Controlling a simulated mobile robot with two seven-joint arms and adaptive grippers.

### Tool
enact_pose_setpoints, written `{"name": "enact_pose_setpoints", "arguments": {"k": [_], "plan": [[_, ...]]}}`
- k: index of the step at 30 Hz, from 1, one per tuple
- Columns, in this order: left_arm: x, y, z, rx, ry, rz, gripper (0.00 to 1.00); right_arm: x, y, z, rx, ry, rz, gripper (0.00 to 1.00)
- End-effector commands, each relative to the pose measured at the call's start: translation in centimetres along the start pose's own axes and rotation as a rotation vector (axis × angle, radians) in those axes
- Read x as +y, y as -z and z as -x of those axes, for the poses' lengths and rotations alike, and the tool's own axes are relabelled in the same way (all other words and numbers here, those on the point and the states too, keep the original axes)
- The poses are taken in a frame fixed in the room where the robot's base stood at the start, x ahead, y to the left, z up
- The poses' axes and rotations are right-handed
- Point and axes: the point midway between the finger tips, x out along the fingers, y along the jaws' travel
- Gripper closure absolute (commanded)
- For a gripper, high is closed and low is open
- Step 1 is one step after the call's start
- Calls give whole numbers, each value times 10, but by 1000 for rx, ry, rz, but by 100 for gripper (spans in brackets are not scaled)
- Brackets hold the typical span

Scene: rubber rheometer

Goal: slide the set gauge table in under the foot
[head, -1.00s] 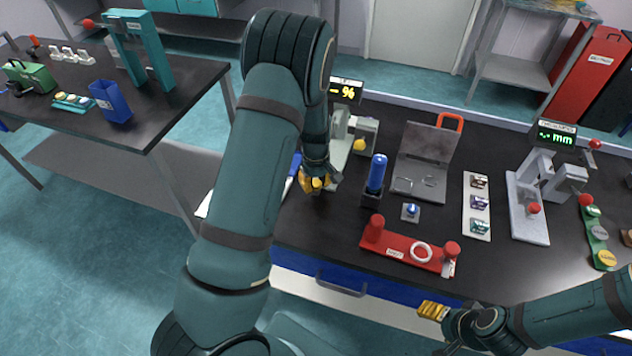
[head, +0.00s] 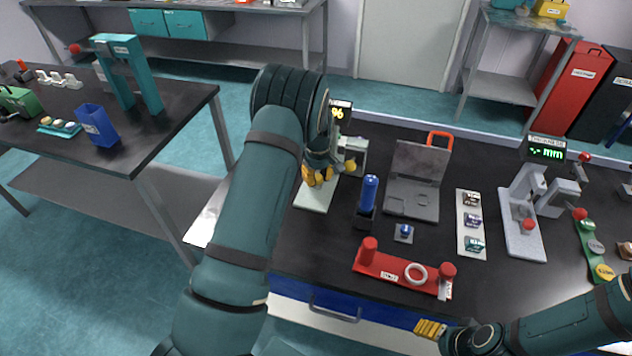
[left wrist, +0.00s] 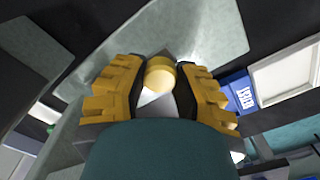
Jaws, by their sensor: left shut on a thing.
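The set gauge with the "%" display (head: 338,109) stands at the left of the dark bench, mostly behind my left arm. Its pale base plate (head: 312,197) shows in front of it, and a yellow knob (head: 350,165) shows at its right side. My left gripper (head: 319,178) is over the plate, close in front of the gauge. In the left wrist view its fingers (left wrist: 160,90) are shut on a yellow knob (left wrist: 160,72), apparently the table's. The table and foot are mostly hidden. My right gripper (head: 430,328) is off the bench's front edge; its opening is unclear.
The thickness gauge (head: 522,215) is farther right. A clear strip lies right of the plate.

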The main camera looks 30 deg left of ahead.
Motion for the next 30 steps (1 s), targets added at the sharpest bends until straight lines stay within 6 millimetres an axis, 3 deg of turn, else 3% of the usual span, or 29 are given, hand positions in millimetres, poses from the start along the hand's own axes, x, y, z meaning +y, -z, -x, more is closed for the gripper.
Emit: {"name": "enact_pose_setpoints", "arguments": {"k": [7,8,9,10,22,30], "plan": [[2,2,2,10,-9,-1,100,0,0,0,0,0,0,32],[2,2,2,10,-9,-1,59,0,0,0,0,0,0,32],[2,2,2,9,-8,-1,44,0,0,0,0,0,0,32],[2,2,2,9,-8,-1,37,0,0,0,0,0,0,32],[2,1,7,6,-6,-1,37,0,0,0,0,0,1,32],[2,1,53,8,-10,-2,37,0,0,0,0,0,0,32]]}}
